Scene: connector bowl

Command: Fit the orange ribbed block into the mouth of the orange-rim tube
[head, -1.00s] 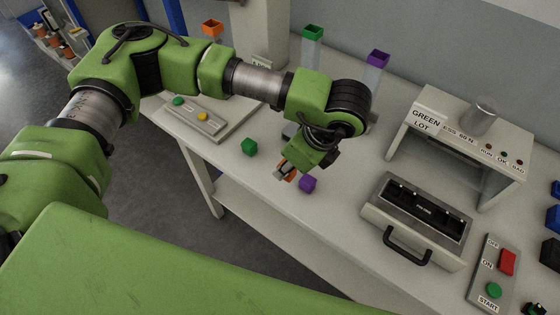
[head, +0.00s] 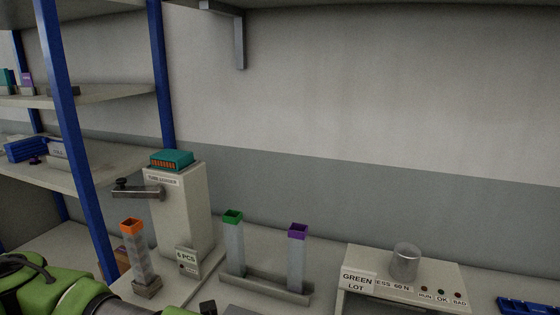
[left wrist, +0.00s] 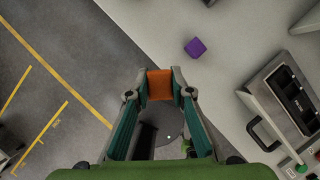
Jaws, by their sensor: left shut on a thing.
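The orange ribbed block (left wrist: 160,84) is between the fingertips of my left gripper (left wrist: 160,92), which is shut on it in the left wrist view. The block is held at the tips, above the table edge in that view. The orange-rim tube (head: 138,262) stands upright at the lower left of the head view, its square mouth facing up. Part of my left arm shows at the lower left corner of the head view; the gripper and block are outside that view. My right gripper is not in view.
A green-rim tube (head: 235,252) and a purple-rim tube (head: 296,265) share a base right of the dispenser column (head: 183,215). A blue shelf post (head: 72,130) rises left of the orange-rim tube. A purple block (left wrist: 195,47) and a slotted box (left wrist: 285,95) show in the left wrist view.

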